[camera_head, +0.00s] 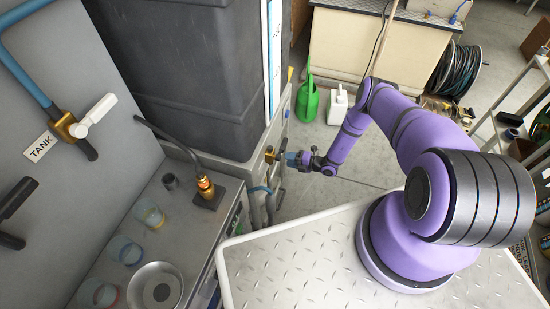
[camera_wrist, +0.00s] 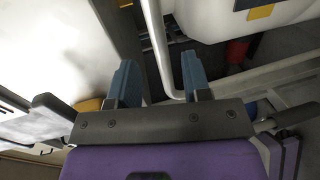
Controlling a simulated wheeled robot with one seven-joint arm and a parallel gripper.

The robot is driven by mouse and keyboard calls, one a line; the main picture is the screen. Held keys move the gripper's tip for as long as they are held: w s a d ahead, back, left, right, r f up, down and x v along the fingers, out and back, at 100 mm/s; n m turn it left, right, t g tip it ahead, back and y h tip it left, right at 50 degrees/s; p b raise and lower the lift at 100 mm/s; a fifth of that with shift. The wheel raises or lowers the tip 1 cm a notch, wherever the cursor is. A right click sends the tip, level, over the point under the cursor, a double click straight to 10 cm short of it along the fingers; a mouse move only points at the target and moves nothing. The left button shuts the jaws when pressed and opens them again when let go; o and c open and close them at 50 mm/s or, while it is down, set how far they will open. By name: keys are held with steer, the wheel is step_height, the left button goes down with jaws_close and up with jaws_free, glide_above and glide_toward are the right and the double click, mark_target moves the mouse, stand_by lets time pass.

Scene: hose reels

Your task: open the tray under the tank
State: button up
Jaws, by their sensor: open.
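The dark grey tank (camera_head: 195,75) stands on the bench at upper left of the head view. My gripper (camera_head: 293,159) is low at the front of the bench, close to a brass fitting (camera_head: 270,155). In the wrist view my gripper (camera_wrist: 162,75) is open, with its two blue fingers apart. A pale metal bar (camera_wrist: 155,45), which looks like a handle, runs down between the fingers and bends right near the palm. I cannot tell whether a finger touches it. The tray is not clearly visible in the head view; the bench edge and my gripper obscure that area.
A worktop with a small torch-like lamp (camera_head: 207,192), cups (camera_head: 126,250) and a round metal dish (camera_head: 155,288) is at left. A green watering can (camera_head: 308,101) and a white jug (camera_head: 338,106) stand on the floor beyond my gripper.

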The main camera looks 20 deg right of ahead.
steer(key=x, duration=0.7)
steer(key=shift+w+a, duration=0.2)
steer(key=shift+w, duration=0.05)
jaws_close()
